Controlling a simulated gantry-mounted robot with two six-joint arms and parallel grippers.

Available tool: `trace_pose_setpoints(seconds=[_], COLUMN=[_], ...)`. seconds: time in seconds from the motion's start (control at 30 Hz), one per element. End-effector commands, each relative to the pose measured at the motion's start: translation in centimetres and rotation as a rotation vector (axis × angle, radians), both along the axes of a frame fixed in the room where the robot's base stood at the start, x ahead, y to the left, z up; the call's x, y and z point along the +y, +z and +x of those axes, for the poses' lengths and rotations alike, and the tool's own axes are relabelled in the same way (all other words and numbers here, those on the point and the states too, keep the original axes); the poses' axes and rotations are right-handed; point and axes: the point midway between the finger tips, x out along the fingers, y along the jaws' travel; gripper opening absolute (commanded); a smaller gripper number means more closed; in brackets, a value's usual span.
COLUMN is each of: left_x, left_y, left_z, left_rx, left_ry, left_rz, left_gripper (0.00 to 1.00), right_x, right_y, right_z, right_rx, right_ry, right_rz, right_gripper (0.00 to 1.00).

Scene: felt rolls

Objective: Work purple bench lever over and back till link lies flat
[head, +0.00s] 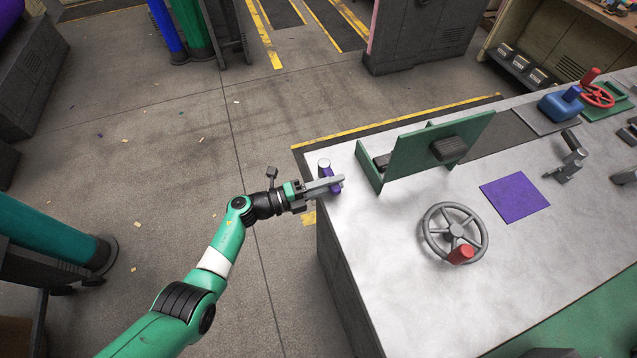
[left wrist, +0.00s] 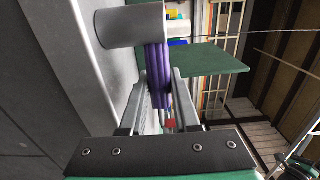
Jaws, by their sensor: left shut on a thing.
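My left gripper (head: 328,184) reaches in from the left and is shut on the lever. In the left wrist view the purple shaft (left wrist: 158,72) runs between the two fingers, with the grey cylinder (left wrist: 128,27) just beyond them. The fingers hide part of the lever. I cannot make out a separate link or tell whether it lies flat. My right gripper is not in view.
A green upright panel (head: 420,155) with a dark block stands right of the lever on the grey bench (head: 390,240). A grey handwheel (head: 455,232) with a red knob and a flat purple square (head: 514,196) lie farther right. Floor left of the bench is open.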

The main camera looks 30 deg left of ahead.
Motion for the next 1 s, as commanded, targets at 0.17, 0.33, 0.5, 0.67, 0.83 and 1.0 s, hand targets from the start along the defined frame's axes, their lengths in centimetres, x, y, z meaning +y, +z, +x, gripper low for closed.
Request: trace_pose_setpoints(seconds=[0.17,0.33,0.5,0.67,0.83,1.0], left_x=[-0.45,-0.5,-0.5,-0.49,-0.49,-0.14], left_y=[-0.16,-0.1,-0.09,-0.07,-0.04,0.08], left_z=[0.03,0.01,0.0,0.0,0.02,-0.27], left_rx=[0.004,0.004,0.004,0.004,0.004,0.003], left_ry=[-0.025,-0.028,-0.027,-0.027,-0.027,-0.026], left_rz=[0.003,0.003,0.003,0.002,0.002,0.001], left_gripper=[0.0,0.0,0.33,0.6,0.6,0.6], right_x=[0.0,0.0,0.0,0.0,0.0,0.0], right_y=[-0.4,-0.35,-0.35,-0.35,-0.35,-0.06], right_z=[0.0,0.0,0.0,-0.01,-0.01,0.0], right_rx=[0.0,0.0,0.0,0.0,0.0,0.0], right_ry=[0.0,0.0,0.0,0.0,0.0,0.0], right_rz=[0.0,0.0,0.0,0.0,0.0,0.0], right_gripper=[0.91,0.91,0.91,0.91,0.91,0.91])
